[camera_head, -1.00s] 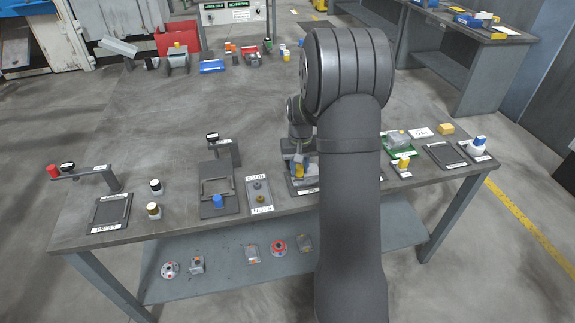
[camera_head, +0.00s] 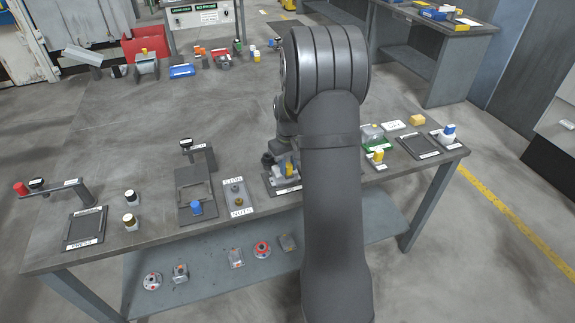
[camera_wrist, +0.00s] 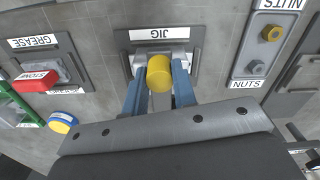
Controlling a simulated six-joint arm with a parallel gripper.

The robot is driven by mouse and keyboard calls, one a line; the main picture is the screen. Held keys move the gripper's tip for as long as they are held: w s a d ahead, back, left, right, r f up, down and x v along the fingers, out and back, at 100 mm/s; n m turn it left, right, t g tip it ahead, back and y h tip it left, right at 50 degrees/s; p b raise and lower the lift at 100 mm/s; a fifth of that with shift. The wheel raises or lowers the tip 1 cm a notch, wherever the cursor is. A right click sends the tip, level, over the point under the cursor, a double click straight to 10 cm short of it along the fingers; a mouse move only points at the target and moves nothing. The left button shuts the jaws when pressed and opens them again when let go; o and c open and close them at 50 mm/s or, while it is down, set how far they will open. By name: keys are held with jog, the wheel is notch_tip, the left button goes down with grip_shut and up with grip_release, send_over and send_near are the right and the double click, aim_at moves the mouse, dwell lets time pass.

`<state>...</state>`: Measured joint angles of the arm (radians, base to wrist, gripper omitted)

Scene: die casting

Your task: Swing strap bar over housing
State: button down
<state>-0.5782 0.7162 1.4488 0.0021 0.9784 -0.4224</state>
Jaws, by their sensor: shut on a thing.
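My gripper (camera_wrist: 159,76) has blue fingers on either side of a yellow cylindrical knob (camera_wrist: 159,72) and is shut on it, over the plate labelled JIG (camera_wrist: 194,44). Light grey metal (camera_wrist: 177,57) shows just beyond the knob, within the jig; I cannot tell strap bar from housing there. In the head view the jig (camera_head: 287,189) lies at the table's middle, left of my arm, with the yellow knob (camera_head: 288,166) above it. My arm and the fingers hide part of the jig, and the bar's angle over the housing cannot be made out.
Left of the jig in the head view are a NUTS tray (camera_head: 238,197), a fixture with a blue knob (camera_head: 196,208) and a PRESS plate (camera_head: 85,229). Right of my arm are a green tray (camera_head: 376,145), a small yellow-topped item (camera_head: 377,157) and a dark tray (camera_head: 420,147).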

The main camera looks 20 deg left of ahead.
jog(key=c, duration=1.2)
grip_release()
jog(key=shift+w+d, duration=0.1)
jog(key=shift+o, duration=0.2)
notch_tip(320, 180, up, 18)
jog(key=shift+f, duration=0.25)
notch_tip(320, 180, down, 18)
jog(key=shift+r, duration=0.25)
jog(key=shift+f, duration=0.15)
jog(key=shift+s+a+m, duration=0.5)
jog(key=shift+a, duration=0.05)
dwell(1.3)
